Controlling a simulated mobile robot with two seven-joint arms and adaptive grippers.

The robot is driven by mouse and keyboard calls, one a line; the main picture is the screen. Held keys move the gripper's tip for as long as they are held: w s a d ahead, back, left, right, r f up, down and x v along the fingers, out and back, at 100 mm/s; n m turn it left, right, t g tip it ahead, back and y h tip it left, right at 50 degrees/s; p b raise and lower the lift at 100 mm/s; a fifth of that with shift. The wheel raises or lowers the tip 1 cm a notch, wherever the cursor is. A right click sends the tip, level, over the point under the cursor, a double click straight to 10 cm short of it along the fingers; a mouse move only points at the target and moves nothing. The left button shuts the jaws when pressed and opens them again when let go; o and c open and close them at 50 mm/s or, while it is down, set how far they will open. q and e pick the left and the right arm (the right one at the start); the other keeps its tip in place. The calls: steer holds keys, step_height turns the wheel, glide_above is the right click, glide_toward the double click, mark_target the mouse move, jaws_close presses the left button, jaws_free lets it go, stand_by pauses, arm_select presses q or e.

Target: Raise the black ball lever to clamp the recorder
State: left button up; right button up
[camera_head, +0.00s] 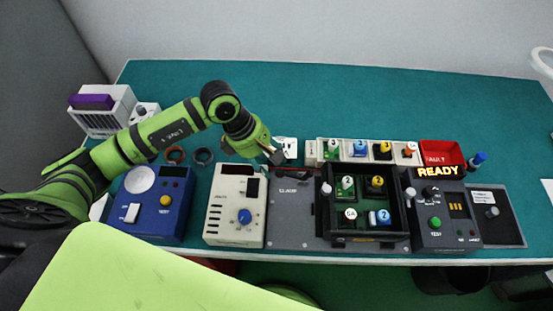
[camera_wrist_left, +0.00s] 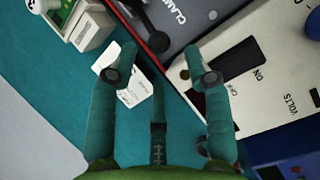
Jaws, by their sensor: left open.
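The grey clamp plate (camera_head: 288,232) marked CLAMP lies mid-table; its corner also shows in the left wrist view (camera_wrist_left: 205,14). A black ball lever (camera_wrist_left: 158,41) shows at the plate's edge in the left wrist view, its arm running up and left. In the head view the lever is hard to make out behind my gripper. A dark box (camera_head: 368,237) with capped pieces in its compartments sits at the plate's right; I cannot tell if it is the recorder. My left gripper (camera_head: 273,153) is open above the plate's back edge. In the wrist view its fingertips (camera_wrist_left: 160,52) appear on either side of the ball, not visibly gripping it.
A cream power unit (camera_head: 218,225) and a blue device (camera_head: 143,218) stand left of the plate. A white card (camera_head: 287,146), a rack of capped pieces (camera_head: 316,150) and a red FAULT bin (camera_head: 443,147) are behind. A READY tester (camera_head: 428,217) stands right.

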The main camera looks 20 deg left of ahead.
mark_target(278, 171)
arm_select(q)
steer(key=p+x, duration=0.1)
steer(key=x, duration=0.3)
steer(key=shift+w+d+f, duration=0.1)
steer(key=shift+d+f, duration=0.05)
steer(key=shift+f, duration=0.3)
jaws_close()
arm_select(e)
steer(key=shift+w+r, duration=0.25)
steer(key=shift+r, duration=0.75)
